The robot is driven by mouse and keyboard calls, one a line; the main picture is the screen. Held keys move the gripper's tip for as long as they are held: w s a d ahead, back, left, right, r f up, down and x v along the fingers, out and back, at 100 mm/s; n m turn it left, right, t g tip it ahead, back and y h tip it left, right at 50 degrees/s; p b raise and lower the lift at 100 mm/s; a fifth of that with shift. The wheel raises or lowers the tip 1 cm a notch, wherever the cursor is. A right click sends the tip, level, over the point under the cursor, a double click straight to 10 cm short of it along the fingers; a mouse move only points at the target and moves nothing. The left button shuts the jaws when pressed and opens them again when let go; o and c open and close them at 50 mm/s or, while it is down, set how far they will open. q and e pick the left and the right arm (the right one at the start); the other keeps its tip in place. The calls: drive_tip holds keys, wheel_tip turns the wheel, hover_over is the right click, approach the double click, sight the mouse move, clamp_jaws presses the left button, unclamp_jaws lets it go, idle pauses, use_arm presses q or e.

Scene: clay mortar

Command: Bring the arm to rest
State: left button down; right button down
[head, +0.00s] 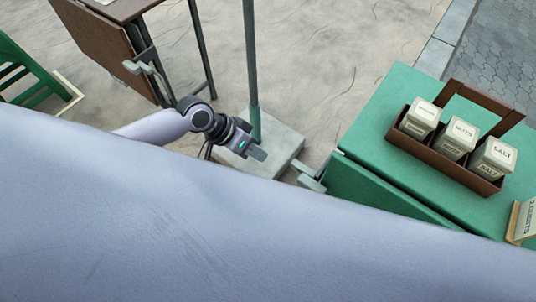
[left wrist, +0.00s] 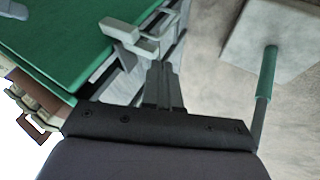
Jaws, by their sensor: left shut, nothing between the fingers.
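My left gripper (head: 258,154) is at the middle of the head view, at the end of a pale lavender arm. It is shut and empty, beside the green pole and above its pale square base. In the left wrist view its fingers (left wrist: 163,86) are together with nothing between them, with a grey bracket (left wrist: 130,35) of the green table behind them. My right gripper does not show in either view.
A green table (head: 390,110) with a brown caddy (head: 440,158) of labelled tins stands at right. The green pole (head: 251,70) rises from its base (head: 285,140). A brown folding table (head: 105,45) is at upper left. A large pale lavender surface hides the lower head view.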

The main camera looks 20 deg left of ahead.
use_arm(q)
drive_tip(key=shift+s+a+r, duration=0.15)
drive_tip(key=shift+a+r, duration=0.15)
drive_tip(key=shift+r, duration=0.15)
idle(0.3)
drive_tip(key=s+d+f+n+t, duration=0.1)
drive_tip(key=s+d+f+t, duration=0.1)
drive_tip(key=s+d+t, duration=0.25)
drive_tip(key=s+a+n+t+y, duration=0.2)
drive_tip(key=s+a+t+y, duration=0.15)
drive_tip(key=s+a, duration=0.4)
wheel_tip(320, 180, up, 11)
drive_tip(key=a+y+p, duration=0.1)
drive_tip(key=a+p, duration=0.1)
drive_tip(key=p, duration=1.2)
drive_tip(key=shift+s+r, duration=0.15)
drive_tip(key=shift+r, duration=0.05)
